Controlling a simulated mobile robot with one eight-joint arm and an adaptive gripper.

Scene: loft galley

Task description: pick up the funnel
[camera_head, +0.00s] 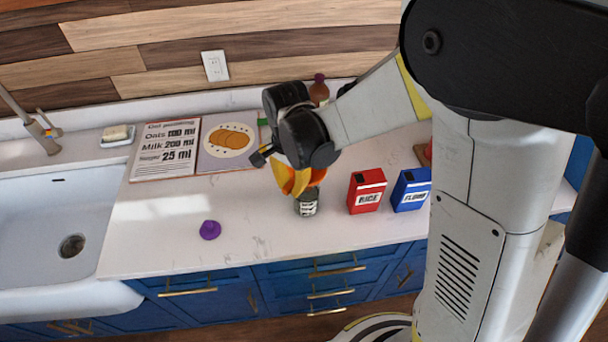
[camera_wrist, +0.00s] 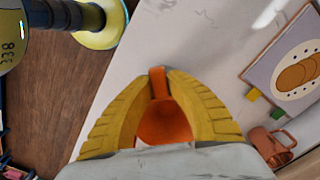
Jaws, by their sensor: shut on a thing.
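My gripper (camera_head: 286,190) hangs over the counter in the head view, its yellow fingers pointing down. In the wrist view the fingers (camera_wrist: 158,95) are closed around an orange funnel (camera_wrist: 165,122), with a round bowl and a narrow stem between the fingertips. In the head view part of the orange funnel (camera_head: 318,176) shows beside the fingers, and the rest is hidden by them. It appears just above or behind a small grey labelled can (camera_head: 307,204); I cannot tell the exact gap.
A red rice box (camera_head: 366,190) and a blue flour box (camera_head: 411,190) stand right of the can. A small purple thing (camera_head: 210,229) lies to the left. The sink (camera_head: 50,215) is further left. A recipe board (camera_head: 165,150) lies behind. An orange mug (camera_wrist: 270,145) shows in the wrist view.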

